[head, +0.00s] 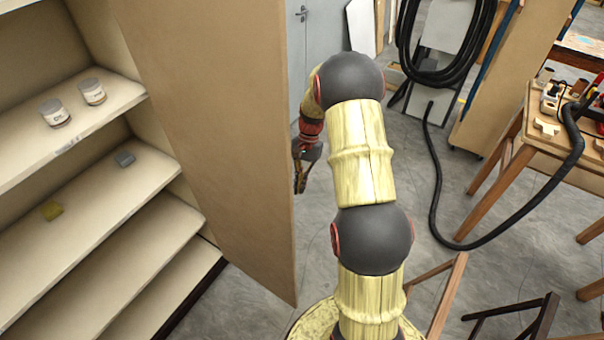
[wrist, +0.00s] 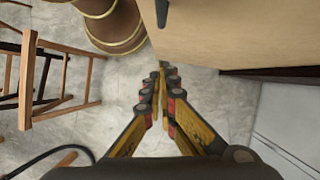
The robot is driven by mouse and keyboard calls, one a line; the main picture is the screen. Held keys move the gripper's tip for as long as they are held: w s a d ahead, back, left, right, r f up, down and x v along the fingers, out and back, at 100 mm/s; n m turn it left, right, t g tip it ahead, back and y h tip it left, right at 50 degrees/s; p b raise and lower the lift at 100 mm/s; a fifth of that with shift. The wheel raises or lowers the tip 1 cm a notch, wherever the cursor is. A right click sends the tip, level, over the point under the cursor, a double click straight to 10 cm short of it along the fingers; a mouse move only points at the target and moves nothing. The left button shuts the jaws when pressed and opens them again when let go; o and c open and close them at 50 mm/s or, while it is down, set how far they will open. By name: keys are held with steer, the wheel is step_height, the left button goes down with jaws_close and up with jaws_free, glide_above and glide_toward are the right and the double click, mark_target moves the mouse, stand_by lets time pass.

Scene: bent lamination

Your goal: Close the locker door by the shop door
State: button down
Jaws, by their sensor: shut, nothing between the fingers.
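The locker (head: 150,105) stands at the left in the head view, its shelves open to view. Its tan door (head: 215,130) is swung open, with its free edge toward my arm. My gripper (head: 299,186) is just right of that edge, partly seen, pointing down. In the wrist view the fingers (wrist: 163,72) come together at the tips with nothing between them. The locker door (wrist: 235,35) fills the top right there, with a dark handle (wrist: 162,12) near its edge. No contact between gripper and door can be made out. The grey shop door (head: 312,50) stands behind.
Jars (head: 74,101) and small items stand on the locker shelves. A workbench (head: 555,130) with tools is at the right. A black hose (head: 437,190) trails over the floor. A wooden stool (wrist: 60,85) is at the left in the wrist view. Grey floor is clear below the gripper.

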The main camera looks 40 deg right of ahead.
steer(key=shift+s+a+f, duration=0.2)
steer(key=shift+s+a, duration=0.15)
steer(key=shift+a, duration=0.3)
steer(key=shift+s+a+f, duration=0.15)
steer(key=shift+s+a, duration=0.25)
steer(key=shift+a, duration=0.25)
steer(key=shift+s+a+f, duration=0.2)
steer(key=shift+s+a, duration=0.15)
steer(key=shift+a, duration=0.3)
